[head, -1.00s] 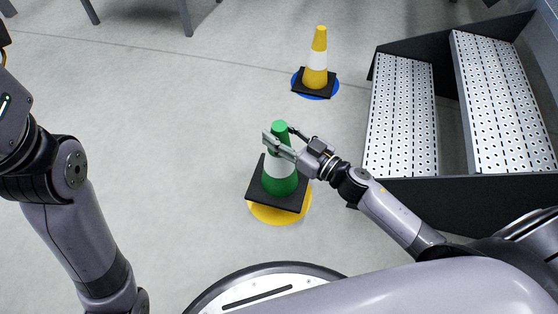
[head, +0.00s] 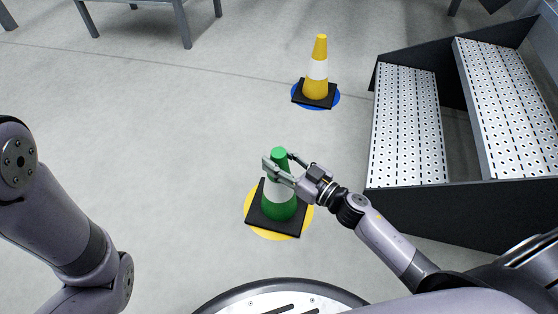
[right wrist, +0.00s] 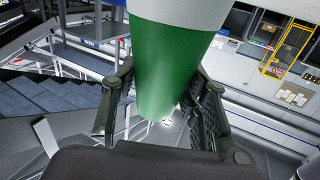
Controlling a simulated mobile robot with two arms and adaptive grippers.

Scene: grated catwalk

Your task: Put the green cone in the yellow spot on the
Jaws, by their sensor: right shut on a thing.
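The green cone (head: 279,208) has a white band and a square black base. It stands upright over the yellow spot (head: 271,235), whose rim shows on several sides of the base. I cannot tell whether the base touches the floor. My right gripper (head: 278,163) is shut on the cone near its top, with a finger on either side. In the right wrist view the green cone (right wrist: 165,70) sits between the two fingers of my right gripper (right wrist: 162,88). My left arm shows at the left, but its gripper is out of view.
A yellow cone (head: 317,70) stands on a blue spot (head: 337,97) farther back. Metal steps (head: 408,125) with dark sides stand at the right. A grey table or bench (head: 180,20) is at the back left. The floor left of the green cone is clear.

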